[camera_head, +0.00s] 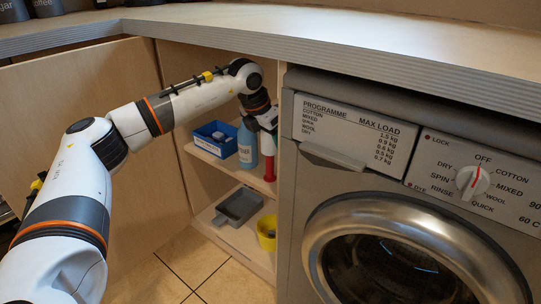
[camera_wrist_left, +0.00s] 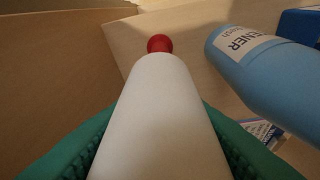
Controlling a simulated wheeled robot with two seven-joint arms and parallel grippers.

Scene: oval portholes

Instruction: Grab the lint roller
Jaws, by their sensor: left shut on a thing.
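The lint roller has a white roll and a red end (camera_head: 269,168); it stands upright on or just above the upper shelf of the open cabinet, beside the blue bottle. I cannot tell whether its lower end touches the shelf. My left gripper (camera_head: 267,125) reaches into the cabinet and is shut on the white roll. In the left wrist view the white roll (camera_wrist_left: 160,115) lies between the green finger pads, with the red end pointing away. My right gripper is not in view.
A blue bottle (camera_head: 247,146) and a blue box (camera_head: 215,139) share the upper shelf (camera_head: 228,163). A grey dustpan-like tray (camera_head: 238,206) and a yellow container (camera_head: 267,232) are on the lower shelf. The washing machine (camera_head: 310,190) stands close on the right, the worktop (camera_head: 330,32) above.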

